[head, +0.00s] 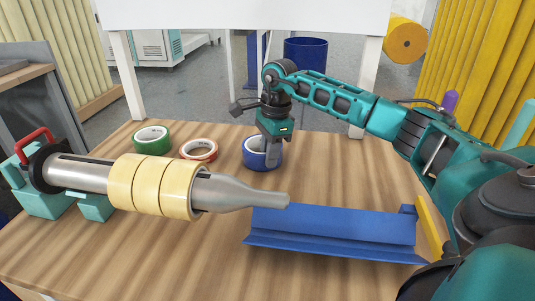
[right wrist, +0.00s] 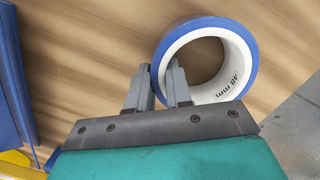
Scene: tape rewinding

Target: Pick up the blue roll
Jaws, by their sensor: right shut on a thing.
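The blue roll (head: 250,153) lies on the wooden table, right of the other rolls in the head view. In the right wrist view the blue roll (right wrist: 245,45) shows its blue outside and white core with printing. My right gripper (head: 270,152) reaches down onto it from above. In the right wrist view the right gripper (right wrist: 160,75) has one finger outside and one inside the ring, shut on its wall. Whether the roll touches the table is hard to tell. My left gripper is not in view.
A green roll (head: 152,134) and an orange-red roll (head: 199,144) lie to the left. A metal spindle (head: 235,192) with cream-yellow rolls (head: 155,184) juts across the table in front. A blue angled tray (head: 335,231) lies front right. Table between spindle and tray's right is partly clear.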

